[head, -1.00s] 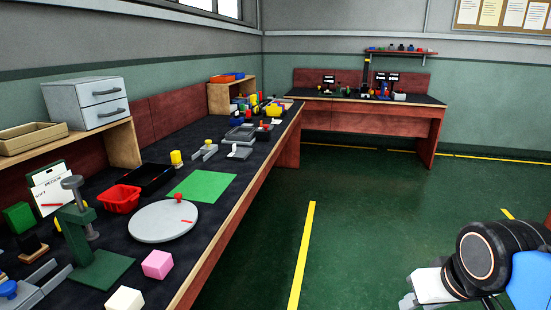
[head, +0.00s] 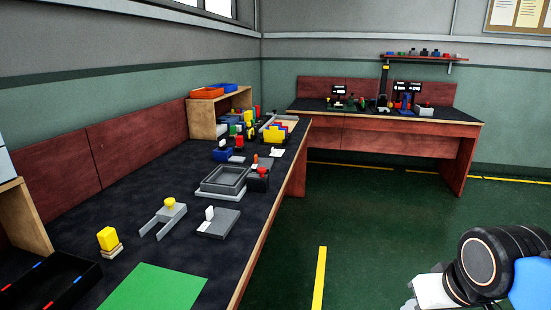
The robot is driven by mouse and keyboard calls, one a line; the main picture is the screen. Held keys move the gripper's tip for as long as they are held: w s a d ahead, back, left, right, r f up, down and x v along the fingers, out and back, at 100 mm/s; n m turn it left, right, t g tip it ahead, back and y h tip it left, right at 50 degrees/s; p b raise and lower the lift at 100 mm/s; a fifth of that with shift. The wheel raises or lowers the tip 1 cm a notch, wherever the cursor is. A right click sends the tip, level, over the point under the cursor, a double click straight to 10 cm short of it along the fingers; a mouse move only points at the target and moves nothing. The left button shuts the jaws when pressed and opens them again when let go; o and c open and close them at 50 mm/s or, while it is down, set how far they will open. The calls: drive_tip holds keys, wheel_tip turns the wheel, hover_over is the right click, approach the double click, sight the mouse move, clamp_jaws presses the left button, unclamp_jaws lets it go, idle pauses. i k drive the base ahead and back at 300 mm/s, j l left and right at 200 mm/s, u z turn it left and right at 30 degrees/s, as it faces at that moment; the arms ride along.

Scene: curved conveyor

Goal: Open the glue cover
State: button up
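I cannot tell which item is the glue cover. Small workpieces stand on the long dark bench (head: 95,195) at the left in the head view. A grey flat block with a small white upright piece (head: 215,222) lies near the bench's front edge. Behind it are a grey rectangular tray (head: 222,181) and a dark block with a red top (head: 259,178). A grey forked piece with a yellow knob (head: 163,217) is to their left. My arm shows at the lower right, far from these items; its gripper fingers are not visible.
A green mat (head: 153,288) and a black tray (head: 45,283) lie in the foreground. A wooden shelf (head: 208,121) with orange and blue bins stands farther along. A second bench (head: 385,120) is at the back wall. The green floor (head: 370,220) between is open.

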sight(171, 208)
drive_tip(key=i+u, duration=0.15)
drive_tip(key=i, duration=0.4)
drive_tip(key=i+l+u, duration=0.15)
drive_tip(key=i, duration=0.4)
drive_tip(key=i+l+u, duration=0.1)
drive_tip(key=i, duration=0.45)
drive_tip(key=i+l+u, duration=0.2)
drive_tip(key=l, duration=0.25)
drive_tip(key=l+u, duration=0.25)
drive_tip(key=l, duration=0.15)
drive_tip(key=i+l+u, duration=0.2)
drive_tip(key=l, duration=0.3)
drive_tip(key=k, duration=0.05)
